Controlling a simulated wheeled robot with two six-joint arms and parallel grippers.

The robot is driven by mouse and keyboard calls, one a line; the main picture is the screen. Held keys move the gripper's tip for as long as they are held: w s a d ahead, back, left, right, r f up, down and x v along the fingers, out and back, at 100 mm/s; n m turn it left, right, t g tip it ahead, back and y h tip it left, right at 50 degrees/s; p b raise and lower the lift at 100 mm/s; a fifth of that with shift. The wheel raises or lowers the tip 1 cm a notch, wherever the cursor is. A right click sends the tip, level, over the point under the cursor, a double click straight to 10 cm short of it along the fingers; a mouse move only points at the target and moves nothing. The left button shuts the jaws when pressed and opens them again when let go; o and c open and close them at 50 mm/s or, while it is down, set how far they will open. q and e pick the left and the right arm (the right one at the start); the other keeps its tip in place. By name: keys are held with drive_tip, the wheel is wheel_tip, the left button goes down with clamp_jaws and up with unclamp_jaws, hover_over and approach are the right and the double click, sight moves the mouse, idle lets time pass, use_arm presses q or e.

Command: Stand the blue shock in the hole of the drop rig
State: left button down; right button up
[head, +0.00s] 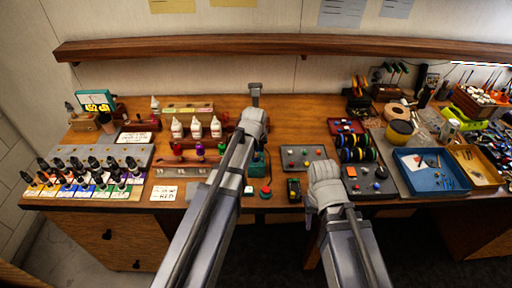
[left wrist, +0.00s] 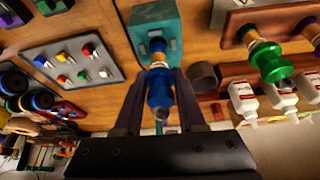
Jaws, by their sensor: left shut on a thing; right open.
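My left gripper (left wrist: 158,82) is shut on the blue shock (left wrist: 160,92), which shows between its two fingers in the left wrist view. The shock's thin end points at a teal block (left wrist: 152,22), which looks like the drop rig, and overlaps its face. I cannot tell whether that end is in the hole or just short of it. In the head view the teal block (head: 258,166) is partly hidden behind my left arm, and the blue shock is hidden. My right gripper (head: 325,190) is open and empty at the bench's front edge, its fingers hardly visible.
A green shock (left wrist: 268,60) stands in a wooden rack beside the teal block. White bottles (head: 196,128) stand behind the rack. A grey panel with coloured knobs (head: 303,158) lies right of the block. A blue tray (head: 430,170) is farther right.

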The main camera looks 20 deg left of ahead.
use_arm(q)
drive_tip(key=shift+f+b, duration=0.6)
drive_tip(key=shift+f, duration=0.05)
drive_tip(key=shift+c, duration=2.1)
unclamp_jaws()
drive_tip(key=p+v, duration=0.7)
drive_tip(key=shift+r, duration=0.35)
drive_tip(key=shift+s, duration=0.15)
